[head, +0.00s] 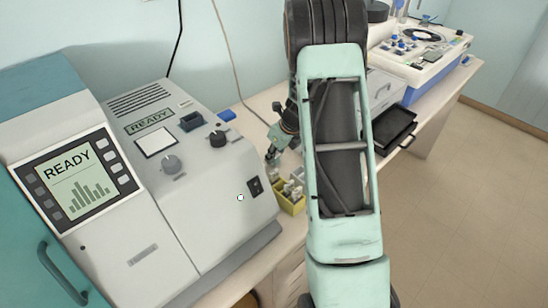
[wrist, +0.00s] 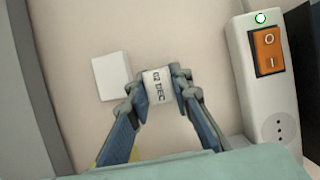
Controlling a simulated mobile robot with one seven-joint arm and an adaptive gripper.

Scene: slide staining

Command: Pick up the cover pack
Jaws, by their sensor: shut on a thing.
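The cover pack (wrist: 157,86), a small white block with dark print that looks like "02 DEC", sits between my two fingertips in the wrist view. My gripper (wrist: 159,88) is shut on it, with one blue-grey finger at each side. I cannot tell whether the pack is still touching the surface below. In the head view my gripper (head: 273,152) is beside the right rear of the grey machine, partly behind my own arm, and the pack cannot be made out there.
A plain white square (wrist: 111,76) lies just left of the pack. A power strip (wrist: 268,95) with an orange switch stands at the right. In the head view, a yellow rack (head: 291,206) holds small items near the grey machine (head: 205,190); a black tray (head: 397,128) is farther right.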

